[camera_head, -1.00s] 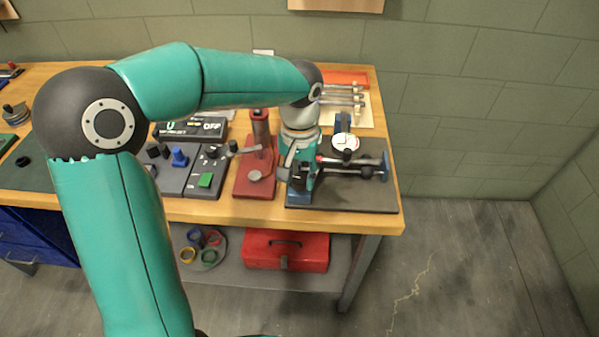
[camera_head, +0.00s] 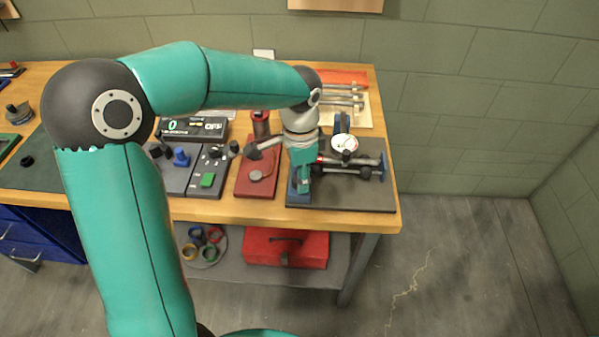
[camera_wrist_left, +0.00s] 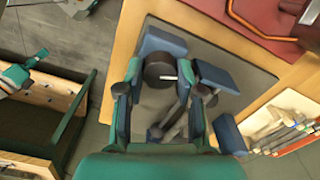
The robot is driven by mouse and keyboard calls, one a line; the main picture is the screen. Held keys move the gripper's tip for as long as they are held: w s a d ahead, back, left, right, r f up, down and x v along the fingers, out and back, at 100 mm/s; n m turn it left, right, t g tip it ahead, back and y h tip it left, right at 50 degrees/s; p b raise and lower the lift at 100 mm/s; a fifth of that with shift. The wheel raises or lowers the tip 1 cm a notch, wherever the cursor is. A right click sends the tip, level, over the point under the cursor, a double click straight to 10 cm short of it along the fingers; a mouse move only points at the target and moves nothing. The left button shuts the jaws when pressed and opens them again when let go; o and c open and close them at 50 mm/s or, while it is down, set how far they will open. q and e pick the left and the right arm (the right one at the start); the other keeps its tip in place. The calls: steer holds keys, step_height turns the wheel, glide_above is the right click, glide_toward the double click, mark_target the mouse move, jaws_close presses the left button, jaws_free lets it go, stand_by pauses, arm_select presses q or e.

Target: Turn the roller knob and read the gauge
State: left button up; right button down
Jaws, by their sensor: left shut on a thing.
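The roller device stands on a dark base plate (camera_head: 350,197) at the right end of the bench, with dark rollers and blue end blocks. Its round white gauge (camera_head: 344,142) faces up; the reading is too small to tell. My left gripper (camera_head: 303,183) points down at the device's left end, and my wrist hides part of it. In the left wrist view, my left gripper (camera_wrist_left: 160,72) has its teal fingers on either side of a dark round roller knob (camera_wrist_left: 157,68) and is shut on it. My right gripper is not in view.
A red base plate (camera_head: 256,185) with an upright cylinder is left of the device. Dark switch panels (camera_head: 190,175) lie farther left. Metal rods (camera_head: 345,95) lie behind on a light board. A red toolbox (camera_head: 285,248) sits on the lower shelf. Floor right of the bench is clear.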

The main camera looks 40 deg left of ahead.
arm_select(q)
steer(key=m, duration=0.3)
steer(key=m+p, duration=0.1)
steer(key=m, duration=0.1)
steer(key=shift+w+r+m, duration=0.15)
steer(key=shift+m, duration=0.25)
stand_by(0.3)
steer(key=o, duration=1.2)
steer(key=shift+c, duration=0.2)
step_height(320, 180, up, 12)
steer(key=shift+f, duration=0.2)
